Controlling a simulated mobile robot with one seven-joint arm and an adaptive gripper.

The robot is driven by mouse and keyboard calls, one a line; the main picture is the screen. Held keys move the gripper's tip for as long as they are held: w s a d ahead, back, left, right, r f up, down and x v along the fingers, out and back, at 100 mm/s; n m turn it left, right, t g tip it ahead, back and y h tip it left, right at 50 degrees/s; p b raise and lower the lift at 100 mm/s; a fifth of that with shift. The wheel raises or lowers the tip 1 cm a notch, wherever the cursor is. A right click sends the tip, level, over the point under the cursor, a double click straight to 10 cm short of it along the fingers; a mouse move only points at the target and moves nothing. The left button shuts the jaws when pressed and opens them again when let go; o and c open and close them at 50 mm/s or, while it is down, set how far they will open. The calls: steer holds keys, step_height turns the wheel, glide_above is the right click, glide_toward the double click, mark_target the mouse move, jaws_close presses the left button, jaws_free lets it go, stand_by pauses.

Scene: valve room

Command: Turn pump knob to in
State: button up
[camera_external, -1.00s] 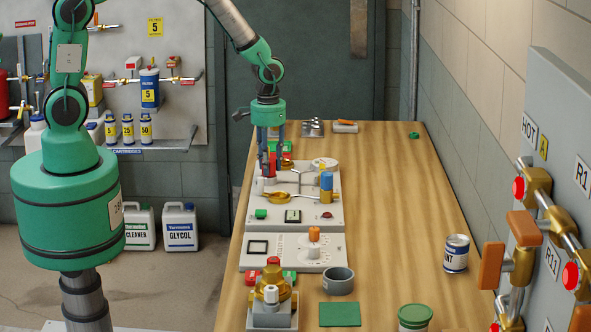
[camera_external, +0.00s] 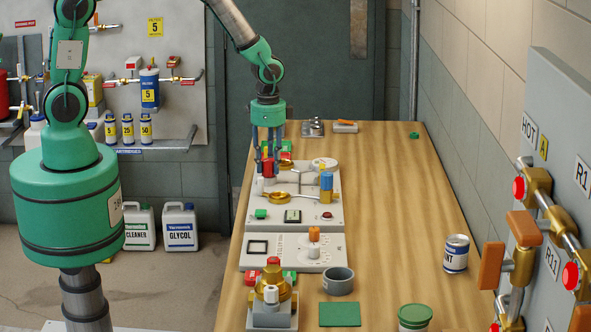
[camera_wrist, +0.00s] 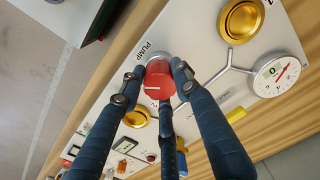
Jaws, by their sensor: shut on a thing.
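The red pump knob (camera_wrist: 159,85) stands on a light grey panel (camera_wrist: 202,58) beside the printed word PUMP. A white line marks its top. In the external view the knob (camera_external: 268,168) is partly behind the fingers at the panel's far left. My gripper (camera_wrist: 158,88) points down with its blue fingers around the knob, shut on it. My gripper also shows in the external view (camera_external: 268,160). The fingers hide part of the panel, and I cannot read any "in" mark.
The panel also carries a gauge (camera_wrist: 275,75), gold round fittings (camera_wrist: 242,18) and a blue-and-yellow upright part (camera_external: 326,188). A second panel with an orange knob (camera_external: 314,235) lies nearer the camera. The table's right half (camera_external: 390,190) is mostly clear.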

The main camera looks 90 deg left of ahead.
mark_target(269, 160)
steer(key=m, duration=0.5)
steer(key=shift+m, duration=0.3)
steer(key=m, duration=0.5)
steer(key=shift+m, duration=0.3)
steer(key=o, duration=1.1)
steer(key=shift+o, duration=0.2)
step_height(269, 160, up, 12)
